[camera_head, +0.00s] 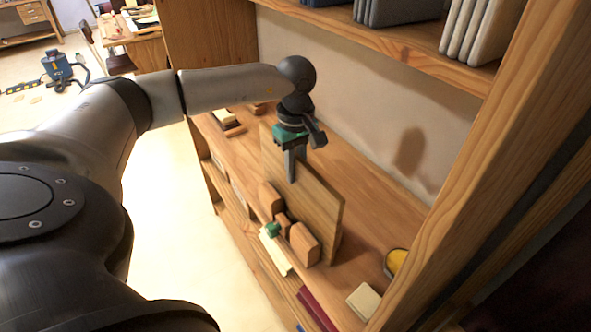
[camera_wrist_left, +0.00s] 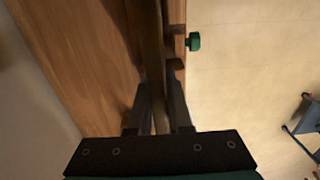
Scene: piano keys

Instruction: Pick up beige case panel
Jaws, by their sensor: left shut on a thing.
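The beige case panel (camera_head: 320,208) is a thin wooden board standing upright on the shelf in the head view. My left gripper (camera_head: 292,170) reaches down from above and is shut on its top edge. In the left wrist view the panel (camera_wrist_left: 151,50) shows edge-on, running between the two fingers of the left gripper (camera_wrist_left: 158,98). I cannot tell whether its lower edge touches the shelf, as wooden blocks hide part of it. My right gripper is in neither view.
Rounded wooden blocks (camera_head: 305,243) with a green knob (camera_head: 272,230) stand close in front of the panel. A yellow-topped round container (camera_head: 396,261) and a pale block (camera_head: 363,301) lie to the right. An upper shelf (camera_head: 400,48) with grey books overhangs. The shelf behind the panel is clear.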

